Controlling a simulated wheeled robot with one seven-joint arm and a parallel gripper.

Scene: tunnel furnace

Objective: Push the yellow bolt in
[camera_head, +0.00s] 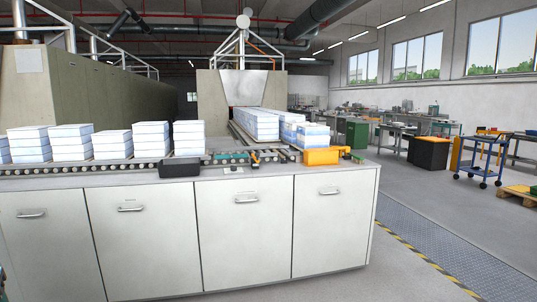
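I cannot make out a yellow bolt for certain at this size. The candidates lie on the long white counter (160,192). An orange-yellow bin (322,157) stands near its right end, with a small yellow part (344,150) just to the right of it. A small orange and black item (255,158) sits left of the bin, by the roller conveyor. My gripper is not in view, and nothing of mine is seen touching these things.
Stacks of white-blue boxes (150,139) stand on the roller conveyor, and more run back toward the furnace opening. A black bin (180,166) sits at the counter's front edge. A blue cart (483,162) stands at right.

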